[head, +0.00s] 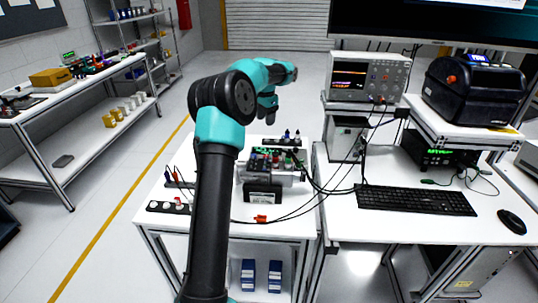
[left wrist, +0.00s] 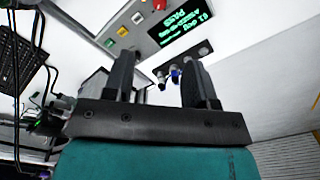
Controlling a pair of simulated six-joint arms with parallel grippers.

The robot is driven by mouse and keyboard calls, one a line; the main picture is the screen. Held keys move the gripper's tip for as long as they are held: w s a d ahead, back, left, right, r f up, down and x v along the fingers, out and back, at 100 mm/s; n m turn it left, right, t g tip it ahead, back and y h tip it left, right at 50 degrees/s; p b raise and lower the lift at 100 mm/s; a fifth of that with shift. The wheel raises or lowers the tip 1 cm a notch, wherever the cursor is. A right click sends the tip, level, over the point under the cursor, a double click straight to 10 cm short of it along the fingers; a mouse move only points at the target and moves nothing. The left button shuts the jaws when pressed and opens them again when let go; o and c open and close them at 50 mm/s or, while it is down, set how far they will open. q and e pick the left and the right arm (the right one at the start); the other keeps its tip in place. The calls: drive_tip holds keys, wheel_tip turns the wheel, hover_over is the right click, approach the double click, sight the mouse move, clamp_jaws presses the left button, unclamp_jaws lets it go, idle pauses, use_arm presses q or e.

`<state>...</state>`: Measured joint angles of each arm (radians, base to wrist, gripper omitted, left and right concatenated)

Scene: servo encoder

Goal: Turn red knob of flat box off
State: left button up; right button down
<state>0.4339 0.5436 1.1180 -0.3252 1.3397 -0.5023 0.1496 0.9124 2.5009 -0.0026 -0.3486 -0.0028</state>
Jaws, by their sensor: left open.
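A grey box with a lit green display (left wrist: 185,30) shows at the top of the left wrist view. In the head view a small device cluster (head: 272,165) with coloured parts stands on the white table, partly behind my left arm. My left gripper (head: 268,108) hangs above and beyond it. In the left wrist view its fingers (left wrist: 160,72) are apart and empty. My right gripper is out of view.
A dark block with a white label (head: 262,192) stands at the cluster's front. Black cables (head: 335,190) run right. Screwdrivers (head: 172,176) stand at the table's left. A keyboard (head: 415,200) and oscilloscope (head: 368,78) are on the right bench.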

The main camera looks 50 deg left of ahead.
sight(266, 155)
use_arm(q)
wheel_tip(266, 155, down, 17)
drive_tip(key=shift+f, duration=0.2)
idle(0.5)
drive_tip(key=c, duration=0.9)
